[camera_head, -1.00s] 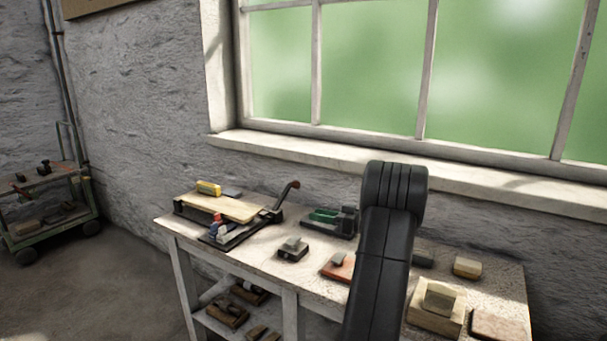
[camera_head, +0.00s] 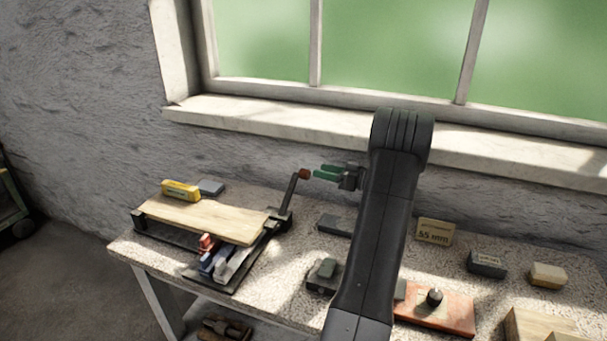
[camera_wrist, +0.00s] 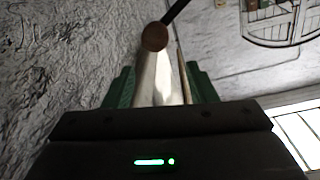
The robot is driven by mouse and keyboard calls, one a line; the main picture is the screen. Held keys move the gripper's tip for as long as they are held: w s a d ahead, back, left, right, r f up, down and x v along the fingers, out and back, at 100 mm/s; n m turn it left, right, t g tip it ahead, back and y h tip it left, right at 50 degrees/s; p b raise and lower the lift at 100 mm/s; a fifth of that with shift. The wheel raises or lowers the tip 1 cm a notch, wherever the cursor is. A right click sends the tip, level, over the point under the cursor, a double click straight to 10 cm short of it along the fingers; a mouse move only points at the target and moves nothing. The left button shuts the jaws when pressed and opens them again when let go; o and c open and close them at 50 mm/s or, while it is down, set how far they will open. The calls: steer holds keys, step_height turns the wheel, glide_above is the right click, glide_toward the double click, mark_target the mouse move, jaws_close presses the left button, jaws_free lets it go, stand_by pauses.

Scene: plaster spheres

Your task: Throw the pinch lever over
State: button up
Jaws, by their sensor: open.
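The pinch lever (camera_head: 291,194) is a dark arm with a red-brown knob (camera_head: 304,174). It stands up, leaning slightly right, from the right end of a dark fixture (camera_head: 238,273) on the bench. My gripper (camera_head: 317,171), with green fingers, is open and level with the knob, just to its right and pointing left at it. In the wrist view the knob (camera_wrist: 155,37) shows ahead of my gripper (camera_wrist: 160,75), in line with the gap between the fingers. It appears just beyond the fingertips, not held. The exact distance is hard to tell.
A pale wooden board (camera_head: 205,217) lies on the fixture, with a yellow block (camera_head: 181,190) behind it. Small blocks, a label reading 55 mm (camera_head: 435,232) and a red plate (camera_head: 445,310) are on the bench. The window sill (camera_head: 260,123) runs behind.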

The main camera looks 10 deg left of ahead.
mark_target(310, 175)
step_height(310, 175, down, 2)
steer(key=shift+f, duration=0.15)
steer(key=x, duration=0.5)
steer(key=shift+a+p, duration=0.35)
steer(key=shift+a, duration=0.1)
steer(key=shift+x, duration=0.75)
jaws_close()
